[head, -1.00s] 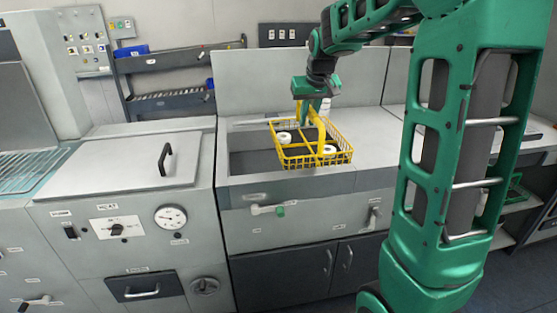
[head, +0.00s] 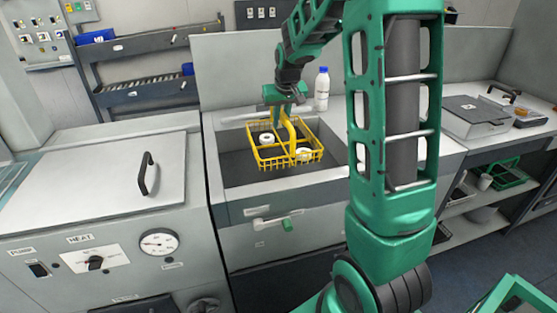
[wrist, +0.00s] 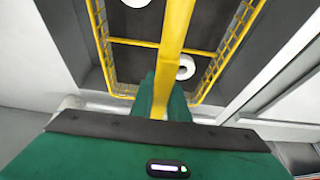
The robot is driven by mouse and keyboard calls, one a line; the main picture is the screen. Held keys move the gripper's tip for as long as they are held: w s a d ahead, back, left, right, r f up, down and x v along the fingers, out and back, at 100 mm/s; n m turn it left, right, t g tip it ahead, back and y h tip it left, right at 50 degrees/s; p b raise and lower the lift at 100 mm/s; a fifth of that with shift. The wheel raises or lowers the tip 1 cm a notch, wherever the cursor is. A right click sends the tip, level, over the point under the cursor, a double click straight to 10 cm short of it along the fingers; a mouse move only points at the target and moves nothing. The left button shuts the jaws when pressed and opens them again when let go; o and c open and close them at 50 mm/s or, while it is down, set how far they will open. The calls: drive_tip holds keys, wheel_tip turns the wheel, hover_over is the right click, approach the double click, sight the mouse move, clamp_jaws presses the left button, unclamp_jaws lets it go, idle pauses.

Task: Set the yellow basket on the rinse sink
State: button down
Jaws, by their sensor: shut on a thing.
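The yellow basket (head: 262,160) is a wire basket with a tall central handle. Two white ring-shaped parts (head: 266,138) sit inside it. It is over the rinse sink (head: 236,186), a rectangular basin in the grey counter. I cannot tell whether the basket touches the sink. My gripper (head: 282,118) is above the basket and shut on its handle. In the wrist view the handle (wrist: 176,35) runs down between the green fingers (wrist: 163,100), and the basket's wire sides show beyond.
A white bottle with a blue cap (head: 321,90) stands on the counter behind the sink. A lidded grey unit (head: 95,180) with a handle is to the left. A flat grey box (head: 482,116) is on the right counter. A green crate (head: 510,300) is at the lower right.

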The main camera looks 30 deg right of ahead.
sight(286, 118)
drive_tip(key=shift+f, duration=4.75)
drive_tip(key=c, duration=1.7)
unclamp_jaws()
drive_tip(key=shift+f, duration=0.15)
drive_tip(key=v, duration=1.1)
drive_tip(key=shift+s+a, duration=0.1)
drive_tip(key=shift+s+r, duration=0.45)
drive_tip(key=shift+r, duration=0.15)
drive_tip(key=s+a+m+g, duration=0.1)
drive_tip(key=s, duration=0.9)
drive_tip(key=s+a+f+m+g+y, duration=0.1)
drive_tip(key=s, duration=1)
drive_tip(key=s+a+m+g, duration=0.1)
drive_tip(key=s+a+g, duration=0.1)
drive_tip(key=s, duration=0.9)
drive_tip(key=shift+s+f, duration=0.25)
